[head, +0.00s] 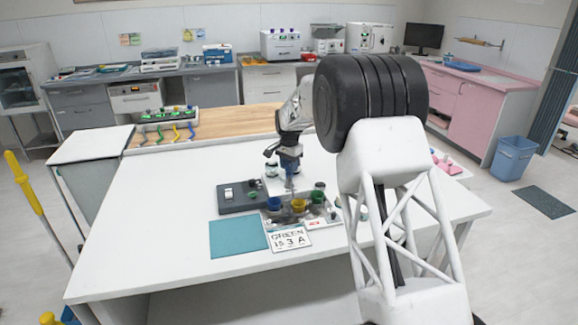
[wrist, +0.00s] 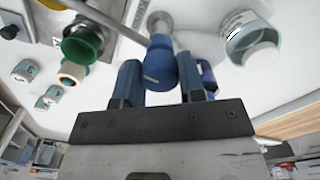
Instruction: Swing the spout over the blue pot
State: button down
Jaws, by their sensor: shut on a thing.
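My gripper (head: 290,167) reaches down over the white table among the pots. In the wrist view my gripper (wrist: 160,82) is shut on a blue knob (wrist: 160,62) between its two fingers. A grey tube, seemingly the spout (wrist: 112,20), runs from beside the knob to the upper left, passing near the green pot (wrist: 82,45). Its far end is out of frame, so I cannot tell which pot it is over. In the head view the blue pot (head: 273,204) stands left of the yellow pot (head: 298,206), with the green pot (head: 318,197) on the right.
A dark grey box (head: 235,205) is left of the pots. A teal mat (head: 238,239) and a lettered white card (head: 290,241) lie in front. A white-lidded jar (wrist: 250,42) stands close right of my gripper in the wrist view. The table's left side is clear.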

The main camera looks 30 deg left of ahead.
jog(key=m, duration=0.6)
dwell(0.5)
jog(key=c, duration=0.7)
grip_release()
jog(key=shift+r, duration=0.15)
jog(key=shift+r, duration=3.8)
